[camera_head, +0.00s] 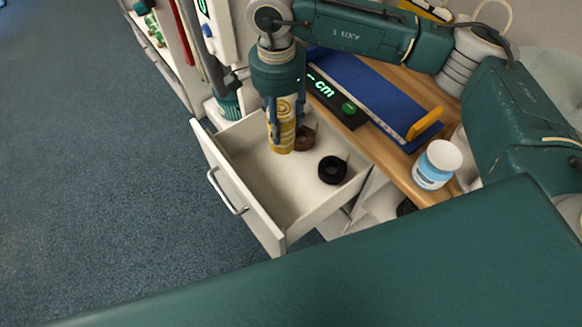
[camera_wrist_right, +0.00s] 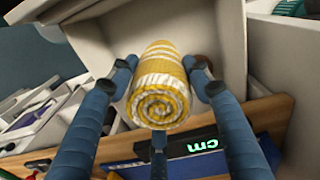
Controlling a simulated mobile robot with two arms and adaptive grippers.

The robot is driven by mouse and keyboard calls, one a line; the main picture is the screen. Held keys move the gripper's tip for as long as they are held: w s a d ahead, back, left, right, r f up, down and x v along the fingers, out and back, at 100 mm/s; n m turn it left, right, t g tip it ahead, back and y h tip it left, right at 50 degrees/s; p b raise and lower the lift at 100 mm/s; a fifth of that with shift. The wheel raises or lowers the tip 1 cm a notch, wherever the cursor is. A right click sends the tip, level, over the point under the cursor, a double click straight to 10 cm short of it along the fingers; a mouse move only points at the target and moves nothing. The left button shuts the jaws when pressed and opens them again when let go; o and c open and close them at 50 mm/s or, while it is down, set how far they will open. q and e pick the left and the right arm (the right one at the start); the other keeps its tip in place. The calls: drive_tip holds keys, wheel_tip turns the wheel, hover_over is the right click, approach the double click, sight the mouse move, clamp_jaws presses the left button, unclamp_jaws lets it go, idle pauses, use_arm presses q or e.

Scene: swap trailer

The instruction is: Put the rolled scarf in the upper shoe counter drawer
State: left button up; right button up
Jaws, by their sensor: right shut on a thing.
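The rolled scarf (camera_head: 281,136), yellow with white bands, is held upright in my right gripper (camera_head: 285,106). The gripper is shut on it, and its dark blue fingers sit on either side of the roll in the right wrist view (camera_wrist_right: 160,95). The scarf's spiral end (camera_wrist_right: 160,106) faces that camera. The upper shoe counter drawer (camera_head: 231,191) is white and pulled open, with a metal handle (camera_head: 226,193). The scarf's lower end is inside the drawer's outline in the head view; whether it touches the floor I cannot tell. My left gripper is not in view.
A black roll (camera_head: 332,170) and a brown roll (camera_head: 305,138) lie in the drawer near its counter side. The wooden counter (camera_head: 397,165) carries a blue foot-measuring board (camera_head: 365,90) and a white-lidded jar (camera_head: 437,164). The drawer's handle side is clear.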

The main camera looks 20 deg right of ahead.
drive_tip(key=shift+f+p, duration=1.2)
drive_tip(key=shift+f, duration=7.75)
drive_tip(key=shift+f, duration=0.1)
drive_tip(key=o, duration=1.2)
